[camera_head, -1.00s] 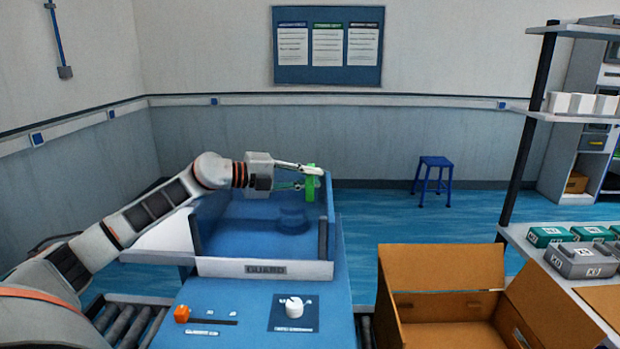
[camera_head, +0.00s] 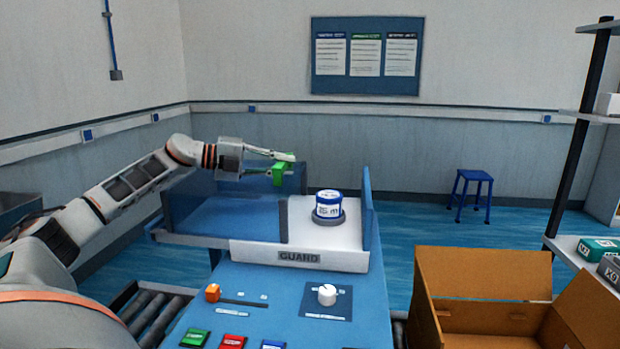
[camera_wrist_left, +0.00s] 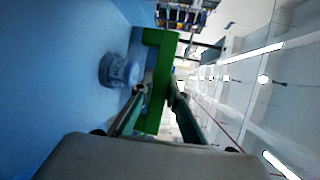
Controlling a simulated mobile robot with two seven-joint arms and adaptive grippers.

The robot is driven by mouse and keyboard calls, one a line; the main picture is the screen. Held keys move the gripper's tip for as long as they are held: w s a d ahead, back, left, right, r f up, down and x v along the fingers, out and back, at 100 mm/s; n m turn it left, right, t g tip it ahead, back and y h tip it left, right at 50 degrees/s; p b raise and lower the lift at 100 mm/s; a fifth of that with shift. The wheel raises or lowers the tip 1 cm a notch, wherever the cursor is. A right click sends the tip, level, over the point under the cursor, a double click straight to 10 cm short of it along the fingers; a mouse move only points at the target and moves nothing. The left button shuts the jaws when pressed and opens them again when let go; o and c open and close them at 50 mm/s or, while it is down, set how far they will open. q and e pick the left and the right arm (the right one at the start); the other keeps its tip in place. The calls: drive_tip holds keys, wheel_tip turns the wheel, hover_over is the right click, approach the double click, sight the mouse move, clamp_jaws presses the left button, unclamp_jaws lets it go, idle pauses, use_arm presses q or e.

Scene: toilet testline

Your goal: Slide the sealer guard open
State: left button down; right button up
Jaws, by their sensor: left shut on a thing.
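The sealer guard (camera_head: 225,218) is a translucent blue panel on the left part of the sealer, behind the front rail marked GUARD (camera_head: 299,257). Its green handle (camera_head: 280,175) stands at the panel's right end. My left gripper (camera_head: 279,163) is shut on this handle. In the left wrist view its fingers lie on both sides of the green handle (camera_wrist_left: 155,80). A white and blue jar (camera_head: 329,204) stands uncovered on a dark round base, right of the guard; it also shows in the left wrist view (camera_wrist_left: 119,71). My right gripper is not in view.
A blue upright panel (camera_head: 368,215) bounds the sealer on the right. In front is a console with an orange knob (camera_head: 212,292), a white dial (camera_head: 327,294) and coloured buttons. An open cardboard box (camera_head: 480,290) stands at the right, with roller track (camera_head: 157,315) at left.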

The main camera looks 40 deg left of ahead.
sight(261, 178)
use_arm(q)
drive_tip(key=shift+s+a+f+b, duration=0.1)
drive_tip(key=shift+s+a+b, duration=0.3)
drive_tip(key=shift+a, duration=0.2)
drive_tip(key=shift+s+a+f+b, duration=0.1)
drive_tip(key=shift+s+a+b, duration=0.2)
drive_tip(key=shift+a, duration=0.3)
drive_tip(key=shift+s+a+r, duration=0.15)
drive_tip(key=shift+r, duration=0.1)
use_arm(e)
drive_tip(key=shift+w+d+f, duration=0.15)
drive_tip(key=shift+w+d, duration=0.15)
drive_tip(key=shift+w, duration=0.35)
use_arm(q)
drive_tip(key=c, duration=2.2)
unclamp_jaws()
drive_tip(key=shift+c, duration=0.2)
drive_tip(key=shift+s+a+f, duration=0.15)
drive_tip(key=shift+s+a, duration=0.25)
drive_tip(key=shift+s+a+r, duration=0.2)
drive_tip(key=shift+s, duration=0.2)
drive_tip(key=shift+s+a+r, duration=0.2)
drive_tip(key=shift+s, duration=0.15)
drive_tip(key=shift+v, duration=4.6)
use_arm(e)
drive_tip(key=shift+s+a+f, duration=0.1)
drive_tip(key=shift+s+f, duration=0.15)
use_arm(q)
drive_tip(key=shift+f, duration=0.1)
